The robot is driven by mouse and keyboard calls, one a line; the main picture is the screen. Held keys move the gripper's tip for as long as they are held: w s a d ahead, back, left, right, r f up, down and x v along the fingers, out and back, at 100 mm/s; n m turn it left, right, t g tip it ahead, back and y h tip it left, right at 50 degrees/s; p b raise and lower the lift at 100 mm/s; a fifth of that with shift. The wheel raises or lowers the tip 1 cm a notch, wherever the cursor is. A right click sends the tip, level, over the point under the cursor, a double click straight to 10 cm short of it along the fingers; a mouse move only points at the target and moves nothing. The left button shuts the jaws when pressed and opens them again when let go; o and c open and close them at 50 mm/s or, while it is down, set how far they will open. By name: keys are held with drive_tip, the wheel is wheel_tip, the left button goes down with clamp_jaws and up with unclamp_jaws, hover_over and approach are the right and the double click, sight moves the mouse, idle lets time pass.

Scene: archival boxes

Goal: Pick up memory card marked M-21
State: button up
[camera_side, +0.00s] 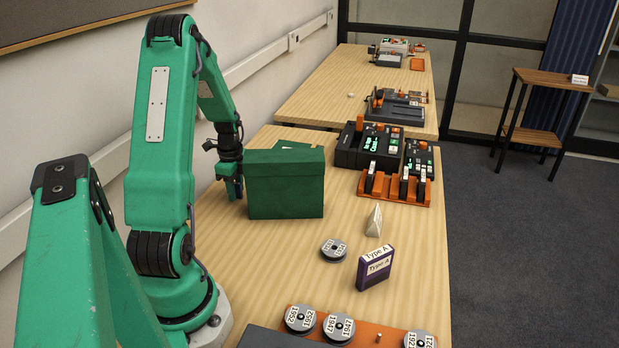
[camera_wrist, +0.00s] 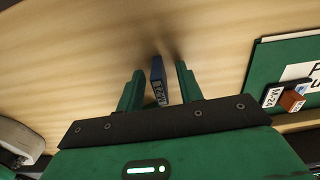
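In the wrist view my gripper (camera_wrist: 160,70) has its two green fingers apart. A small blue card (camera_wrist: 157,72) with a pale label shows in the gap, with space on both sides. In the side view my gripper (camera_side: 231,190) points down at the tabletop, just left of the green box (camera_side: 285,190). The blue card cannot be made out there. In the wrist view a dark card with a white label (camera_wrist: 273,96), seemingly beginning with M-2, lies at the green box (camera_wrist: 262,65) on the right.
On the table are a reel (camera_side: 334,250), a purple Type A cartridge (camera_side: 375,268), a white folded sign (camera_side: 374,221) and a black device (camera_side: 367,147). A rack with reels (camera_side: 378,338) is in front.

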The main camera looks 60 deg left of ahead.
drive_tip(key=shift+f, duration=0.15)
idle(0.3)
clamp_jaws()
wheel_tip(320, 180, up, 18)
idle(0.9)
idle(0.4)
